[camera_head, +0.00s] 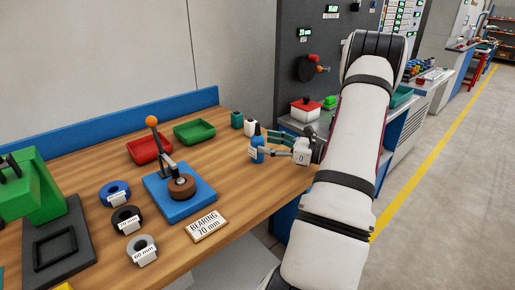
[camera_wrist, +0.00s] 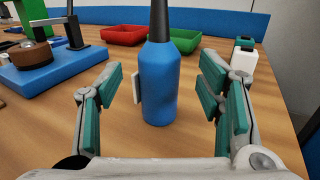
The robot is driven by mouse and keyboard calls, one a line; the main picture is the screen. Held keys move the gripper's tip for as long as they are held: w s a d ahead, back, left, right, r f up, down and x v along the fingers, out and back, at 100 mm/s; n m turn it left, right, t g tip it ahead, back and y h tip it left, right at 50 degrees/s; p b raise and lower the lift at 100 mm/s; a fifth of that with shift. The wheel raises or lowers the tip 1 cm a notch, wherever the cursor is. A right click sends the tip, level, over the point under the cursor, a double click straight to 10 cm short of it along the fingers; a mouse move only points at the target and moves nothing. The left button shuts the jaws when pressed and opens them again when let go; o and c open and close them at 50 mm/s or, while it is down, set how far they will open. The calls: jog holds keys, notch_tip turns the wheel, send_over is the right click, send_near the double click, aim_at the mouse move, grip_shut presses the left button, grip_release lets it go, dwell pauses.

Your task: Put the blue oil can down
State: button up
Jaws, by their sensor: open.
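The blue oil can (camera_wrist: 161,88) stands upright on the wooden bench, with a dark spout on top and a white label on its left side. In the head view the can (camera_head: 257,153) is near the bench's right edge. My gripper (camera_wrist: 160,78) is open, with one green-padded finger on each side of the can. A gap shows between the can and each finger in the wrist view. The gripper (camera_head: 268,145) also shows in the head view, reaching in from the right. The can's base meets the bench top.
Behind the can are a red tray (camera_head: 149,148), a green tray (camera_head: 194,132) and a white bottle (camera_head: 249,128). A blue fixture (camera_head: 180,197) with a lever stands to the left. Labelled rings and a bearing sign (camera_head: 206,226) lie nearer the front. Bare wood surrounds the can.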

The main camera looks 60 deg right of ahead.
aim_at(259, 132)
jog(key=x, duration=0.4)
jog(key=shift+w, duration=0.1)
grip_shut()
jog(key=shift+r, duration=0.45)
jog(key=r, duration=0.1)
jog(key=s+r, duration=0.1)
jog(key=shift+a+r, duration=0.25)
jog(key=shift+r, duration=0.1)
jog(key=s+a+r+p, duration=0.1)
jog(key=s+a, duration=0.7)
jog(key=s, duration=0.4)
jog(key=shift+s, duration=0.35)
jog(key=shift+r, duration=0.15)
